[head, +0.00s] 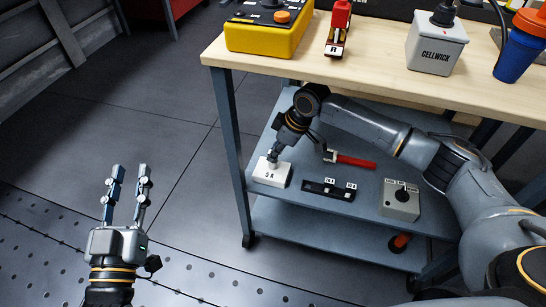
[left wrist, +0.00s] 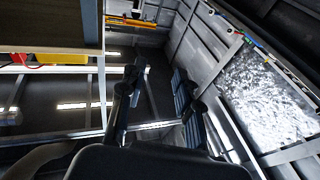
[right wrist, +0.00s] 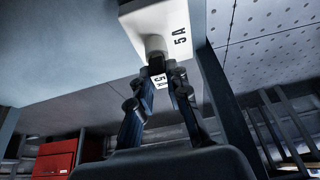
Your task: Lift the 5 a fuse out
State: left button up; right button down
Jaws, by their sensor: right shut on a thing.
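A white block marked 5 A (head: 271,173) stands on the left part of the upper shelf under the table; its label also shows in the right wrist view (right wrist: 158,20). My right gripper (head: 273,155) points down over this block. My left gripper (head: 129,170) is open and empty over the floor, left of the table.
The shelf (head: 300,215) also holds a red-handled tool (head: 352,161), a black labelled strip (head: 328,189) and a grey box with knobs (head: 400,200). The wooden tabletop (head: 375,75) and a table leg (head: 232,150) are near my right arm. Floor left of the table is clear.

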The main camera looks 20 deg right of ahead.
jog(key=shift+r, duration=0.1)
